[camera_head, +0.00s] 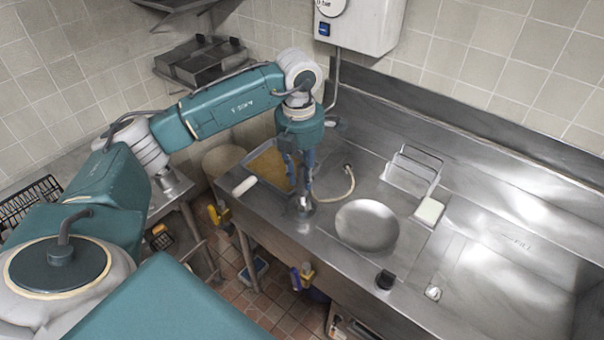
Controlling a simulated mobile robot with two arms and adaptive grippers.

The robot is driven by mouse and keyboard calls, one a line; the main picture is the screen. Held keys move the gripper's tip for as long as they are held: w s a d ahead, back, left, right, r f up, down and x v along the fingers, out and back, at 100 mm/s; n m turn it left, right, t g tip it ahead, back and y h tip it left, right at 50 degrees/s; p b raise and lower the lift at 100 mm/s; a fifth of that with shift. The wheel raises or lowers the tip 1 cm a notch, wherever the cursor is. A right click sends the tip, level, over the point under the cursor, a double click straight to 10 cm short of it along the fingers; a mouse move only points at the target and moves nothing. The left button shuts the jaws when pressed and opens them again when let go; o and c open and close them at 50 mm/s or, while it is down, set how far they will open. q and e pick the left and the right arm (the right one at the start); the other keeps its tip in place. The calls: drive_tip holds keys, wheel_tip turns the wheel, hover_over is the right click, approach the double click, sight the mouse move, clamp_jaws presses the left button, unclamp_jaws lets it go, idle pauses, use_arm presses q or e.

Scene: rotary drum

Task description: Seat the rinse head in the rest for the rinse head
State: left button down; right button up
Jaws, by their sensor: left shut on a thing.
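My left gripper (304,197) points down over the steel counter, near its front edge. It is shut on a small metallic thing (304,208), which looks like the rinse head; the fingers partly hide it. A pale hose (349,186) curves from the counter toward this thing. I cannot tell whether the thing touches the counter. The rest for the rinse head is not clearly identifiable. A small black fitting (385,279) stands at the counter's front edge, to the right of the gripper. My right gripper is not in view.
The steel counter (480,215) has a round dished basin (367,225), a wire frame (417,160) and a pale block (430,210). A tray with a tan surface (268,165) lies behind the gripper. A wall box (357,22) hangs above. The right side of the counter is clear.

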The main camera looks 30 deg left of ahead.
sight(302, 186)
use_arm(q)
drive_tip(key=shift+f+b, duration=0.7)
drive_tip(key=shift+f, duration=0.2)
drive_tip(key=shift+f+b, duration=0.9)
drive_tip(key=shift+f, duration=0.25)
drive_tip(key=c, duration=1.4)
unclamp_jaws()
drive_tip(key=shift+o, duration=0.2)
drive_tip(key=r, duration=1.2)
drive_tip(key=shift+s, duration=0.3)
drive_tip(key=shift+o, duration=0.5)
drive_tip(key=o, duration=0.9)
drive_tip(key=shift+r, duration=0.1)
